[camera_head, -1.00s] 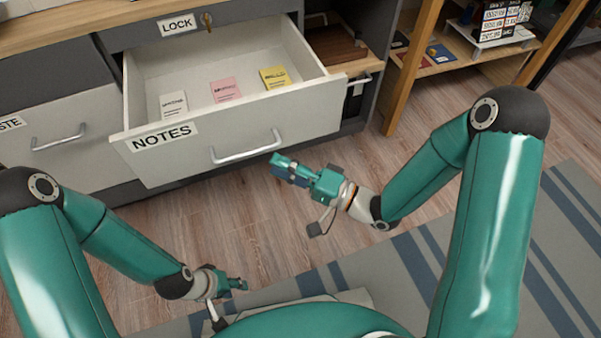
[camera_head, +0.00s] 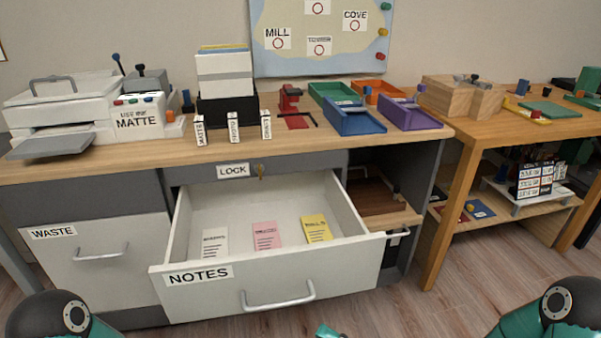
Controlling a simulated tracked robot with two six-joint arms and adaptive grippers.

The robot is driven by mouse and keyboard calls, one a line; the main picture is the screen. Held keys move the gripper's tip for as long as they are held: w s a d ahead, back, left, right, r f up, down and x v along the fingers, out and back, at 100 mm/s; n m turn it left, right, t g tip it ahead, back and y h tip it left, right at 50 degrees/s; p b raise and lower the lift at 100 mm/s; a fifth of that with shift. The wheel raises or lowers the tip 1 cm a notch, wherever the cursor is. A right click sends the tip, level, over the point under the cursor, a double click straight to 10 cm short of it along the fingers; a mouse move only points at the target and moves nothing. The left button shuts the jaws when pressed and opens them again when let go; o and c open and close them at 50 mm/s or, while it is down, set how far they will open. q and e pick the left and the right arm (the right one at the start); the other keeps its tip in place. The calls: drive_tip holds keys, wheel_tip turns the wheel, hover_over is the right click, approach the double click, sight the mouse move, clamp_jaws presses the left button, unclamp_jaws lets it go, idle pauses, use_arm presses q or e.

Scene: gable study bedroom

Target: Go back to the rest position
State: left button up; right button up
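My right gripper (camera_head: 328,331) shows only as a small teal tip at the bottom edge, below and right of the drawer handle and apart from it in the picture. Whether it is open or shut is hidden. My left gripper is out of view. Only teal and black parts of my two arms show in the bottom corners. The NOTES drawer (camera_head: 330,273) is pulled open. A white note (camera_head: 215,242), a pink note (camera_head: 266,236) and a yellow note (camera_head: 317,230) lie in it.
The open drawer juts out in front of the desk (camera_head: 330,146). The WASTE drawer (camera_head: 100,265) is shut. A printer (camera_head: 75,110), coloured trays (camera_head: 355,120) and a red stand (camera_head: 292,105) are on the desk. A wooden table (camera_head: 545,130) stands right. Some floor (camera_head: 460,285) is bare.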

wheel_tip(320, 180, down, 19)
drive_tip(key=s+g+h, duration=0.1)
drive_tip(key=g+h, duration=0.3)
drive_tip(key=h, duration=0.5)
drive_tip(key=s+d+f+n+g+h, duration=0.2)
drive_tip(key=s+f+g, duration=0.15)
drive_tip(key=s, duration=0.25)
drive_tip(key=s+d+f+n+g+h, duration=0.1)
drive_tip(key=s+d+f+g, duration=0.25)
drive_tip(key=s, duration=0.25)
wheel_tip(320, 180, up, 35)
drive_tip(key=p, duration=3.5)
drive_tip(key=shift+w+a+t, duration=0.25)
drive_tip(key=shift+t, duration=0.05)
drive_tip(key=shift+f, duration=0.15)
